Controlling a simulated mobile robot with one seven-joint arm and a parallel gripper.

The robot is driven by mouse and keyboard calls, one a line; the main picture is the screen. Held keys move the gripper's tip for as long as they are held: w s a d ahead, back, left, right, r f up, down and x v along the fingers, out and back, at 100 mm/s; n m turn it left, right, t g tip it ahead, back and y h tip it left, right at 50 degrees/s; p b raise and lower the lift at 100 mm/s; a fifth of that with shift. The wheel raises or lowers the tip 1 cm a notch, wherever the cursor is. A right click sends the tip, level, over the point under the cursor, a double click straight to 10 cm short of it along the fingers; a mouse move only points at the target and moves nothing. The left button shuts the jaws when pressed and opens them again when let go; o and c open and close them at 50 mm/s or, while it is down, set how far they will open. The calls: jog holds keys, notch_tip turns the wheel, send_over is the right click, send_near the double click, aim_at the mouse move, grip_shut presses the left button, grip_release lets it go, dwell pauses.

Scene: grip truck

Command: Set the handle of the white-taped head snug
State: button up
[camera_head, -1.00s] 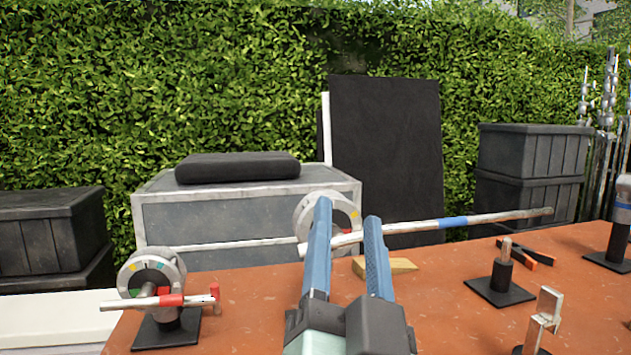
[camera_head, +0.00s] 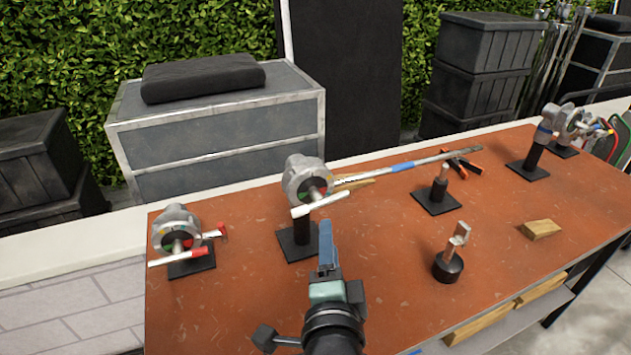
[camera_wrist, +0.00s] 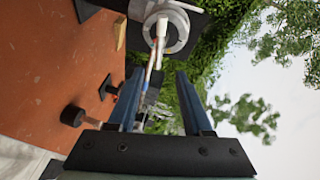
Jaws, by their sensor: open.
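The middle grip head (camera_head: 296,174) is a grey round clamp on a black stand with a square base. Its handle (camera_head: 316,204) is whitish and slants across its front, rising to the right; it seems to be the white-taped one. My gripper (camera_head: 326,228) is seen nearly edge-on in the head view, just in front of and below that handle. In the wrist view, my gripper (camera_wrist: 157,78) is open with nothing gripped, and the head (camera_wrist: 178,40) lies beyond the fingertips. How tight the handle is cannot be seen.
Another head (camera_head: 165,221) with a red-banded handle stands at left. A long rod (camera_head: 440,157) with a blue band extends right behind the middle head. A pin on a base (camera_head: 436,204), a metal bracket (camera_head: 450,253), and a wooden wedge (camera_head: 541,229) stand right.

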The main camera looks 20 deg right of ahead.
aim_at(327, 203)
jog(key=p+x, duration=0.1)
jog(key=x, duration=1.2)
jog(key=shift+a, duration=0.1)
grip_shut()
